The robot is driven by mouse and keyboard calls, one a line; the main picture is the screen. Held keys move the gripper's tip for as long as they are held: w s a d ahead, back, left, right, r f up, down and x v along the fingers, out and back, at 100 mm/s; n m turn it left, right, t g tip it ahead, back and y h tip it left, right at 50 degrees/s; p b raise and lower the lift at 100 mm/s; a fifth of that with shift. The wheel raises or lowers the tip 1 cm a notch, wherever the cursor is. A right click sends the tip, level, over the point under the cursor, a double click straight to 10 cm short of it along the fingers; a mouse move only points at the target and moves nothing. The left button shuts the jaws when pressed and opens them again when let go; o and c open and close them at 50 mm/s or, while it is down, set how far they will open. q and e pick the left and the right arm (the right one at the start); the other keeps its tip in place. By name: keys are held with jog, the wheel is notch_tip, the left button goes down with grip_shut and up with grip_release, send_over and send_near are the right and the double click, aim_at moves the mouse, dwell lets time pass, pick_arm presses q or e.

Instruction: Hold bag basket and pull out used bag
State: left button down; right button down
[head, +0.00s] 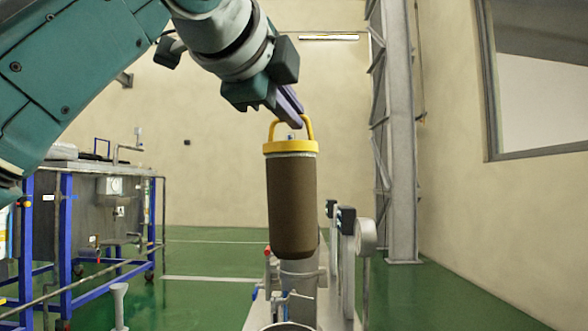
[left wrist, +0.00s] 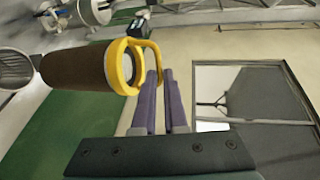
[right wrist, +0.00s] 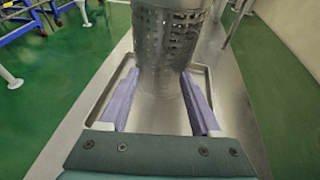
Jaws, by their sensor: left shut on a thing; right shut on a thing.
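The used bag (head: 291,205) is a brown cylinder with a rounded bottom, a yellow top ring and a yellow loop handle (head: 307,125). It hangs upright in the air, its whole length showing. My left gripper (head: 298,122) is shut on the handle from above; the left wrist view also shows the bag (left wrist: 75,68) and the gripper (left wrist: 160,74). The bag basket (right wrist: 170,40) is a perforated metal cylinder in the right wrist view. My right gripper (right wrist: 158,95) has a finger on each side of its lower part and is shut on it.
Below and behind the bag stands a grey metal pipe assembly (head: 300,283) with valves. A blue-framed steel workbench (head: 110,205) stands at the left. A steel column (head: 398,150) rises behind at the right. Green floor (head: 215,255) is open around these.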

pick_arm(q)
jog(key=shift+r, duration=1.3)
pick_arm(e)
jog(key=shift+w+d, duration=0.1)
jog(key=shift+d, duration=0.1)
jog(key=shift+c, duration=2.4)
grip_release()
pick_arm(q)
jog(key=shift+w+r, duration=0.2)
jog(key=shift+w, duration=0.2)
pick_arm(e)
jog(key=o, duration=0.3)
jog(key=shift+w+a+r, duration=0.1)
jog(key=shift+w+r, duration=0.1)
jog(key=shift+w, duration=0.3)
jog(key=shift+o, duration=0.7)
jog(key=shift+s+a, duration=0.1)
jog(key=shift+s, duration=0.05)
